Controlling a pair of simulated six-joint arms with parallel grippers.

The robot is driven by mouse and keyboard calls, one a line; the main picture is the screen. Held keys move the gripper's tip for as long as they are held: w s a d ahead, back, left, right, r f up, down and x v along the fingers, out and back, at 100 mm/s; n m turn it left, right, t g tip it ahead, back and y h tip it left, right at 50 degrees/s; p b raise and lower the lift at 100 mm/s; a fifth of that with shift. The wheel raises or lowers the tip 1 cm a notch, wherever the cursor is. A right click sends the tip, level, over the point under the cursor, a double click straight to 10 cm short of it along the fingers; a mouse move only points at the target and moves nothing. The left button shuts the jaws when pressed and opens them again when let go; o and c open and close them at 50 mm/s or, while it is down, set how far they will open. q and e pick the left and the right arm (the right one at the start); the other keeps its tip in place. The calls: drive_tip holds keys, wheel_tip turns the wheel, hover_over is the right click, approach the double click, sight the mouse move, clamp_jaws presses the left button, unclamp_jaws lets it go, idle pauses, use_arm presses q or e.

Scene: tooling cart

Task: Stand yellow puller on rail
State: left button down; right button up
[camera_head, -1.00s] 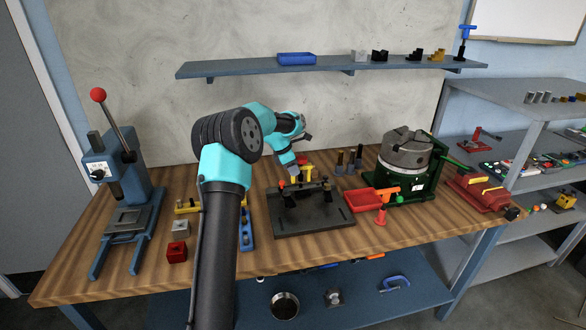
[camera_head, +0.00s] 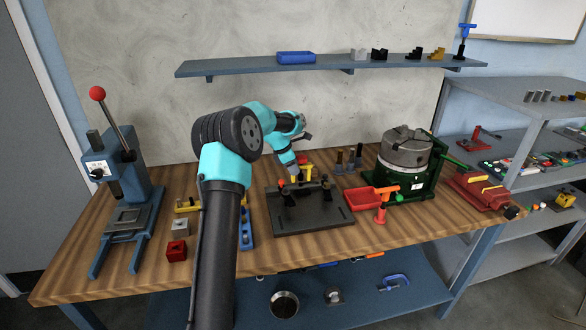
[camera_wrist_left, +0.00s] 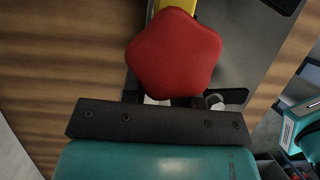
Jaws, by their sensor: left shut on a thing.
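A yellow piece (camera_head: 306,173), which I take for the puller, shows at the back of the dark fixture plate (camera_head: 320,219). In the left wrist view its yellow part (camera_wrist_left: 178,6) is at the top edge, behind a red lobed knob (camera_wrist_left: 174,54). My left gripper (camera_head: 294,177) is over the plate's back edge, shut on the yellow puller. The knob hides most of the fingers and the grip. Whether the puller touches the plate I cannot tell. A long blue bar (camera_head: 247,232), partly behind my left arm, lies left of the plate; which thing is the rail is unclear. My right gripper is out of view.
Black clamps (camera_head: 325,187) stand on the plate. A red tray (camera_head: 362,200) and a green-based chuck (camera_head: 405,165) are to the right. A blue press (camera_head: 120,190), a grey block (camera_head: 180,227) and a red block (camera_head: 176,250) are to the left. The front middle of the bench is clear.

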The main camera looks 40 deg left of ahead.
use_arm(q)
drive_tip(key=shift+f, duration=1.1)
idle(2.3)
drive_tip(key=shift+c, duration=2.1)
unclamp_jaws()
drive_tip(key=shift+r, duration=0.1)
drive_tip(key=shift+r, duration=2.9)
